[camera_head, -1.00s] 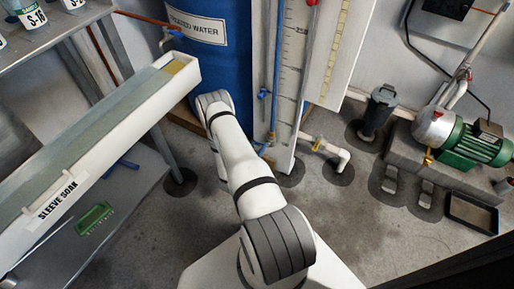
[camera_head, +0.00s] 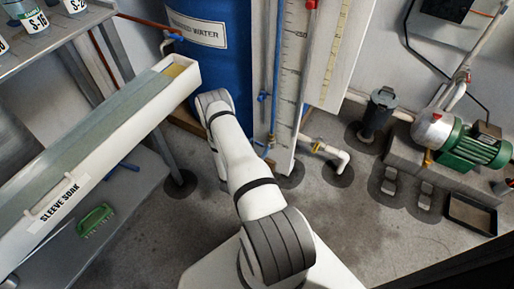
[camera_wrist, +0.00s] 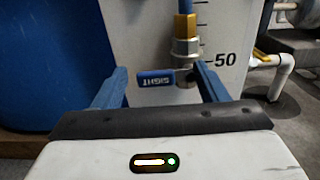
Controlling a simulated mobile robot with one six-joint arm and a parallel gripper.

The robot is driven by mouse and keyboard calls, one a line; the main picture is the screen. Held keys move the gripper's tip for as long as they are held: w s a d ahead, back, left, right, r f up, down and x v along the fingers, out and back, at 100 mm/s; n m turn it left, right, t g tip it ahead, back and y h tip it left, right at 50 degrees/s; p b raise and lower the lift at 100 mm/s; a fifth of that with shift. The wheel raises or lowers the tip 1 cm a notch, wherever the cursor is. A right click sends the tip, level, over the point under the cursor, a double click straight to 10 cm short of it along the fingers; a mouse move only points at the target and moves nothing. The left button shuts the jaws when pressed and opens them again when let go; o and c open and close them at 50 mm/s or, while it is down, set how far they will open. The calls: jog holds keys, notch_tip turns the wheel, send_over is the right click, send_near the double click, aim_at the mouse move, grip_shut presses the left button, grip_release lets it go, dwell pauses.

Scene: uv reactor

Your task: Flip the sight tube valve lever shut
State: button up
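A blue sight tube (camera_head: 276,75) runs down the white scale board in the head view. My gripper (camera_wrist: 162,80) is open, with one blue finger left of the lever and the other right of it, by the valve. I cannot tell whether either finger touches the lever. My arm hides the gripper in the head view.
A blue water drum (camera_head: 213,65) stands left of the scale board (camera_head: 292,90). A white pipe elbow (camera_head: 342,160) sits low on its right. A long sleeve soak trough (camera_head: 100,135) is at left, and a green pump (camera_head: 475,145) is at right. Open floor lies between.

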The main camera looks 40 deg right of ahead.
jog(key=p+v, duration=0.2)
jog(key=v, duration=0.5)
jog(key=shift+s+a, duration=0.15)
jog(key=shift+a, duration=0.2)
dwell(0.4)
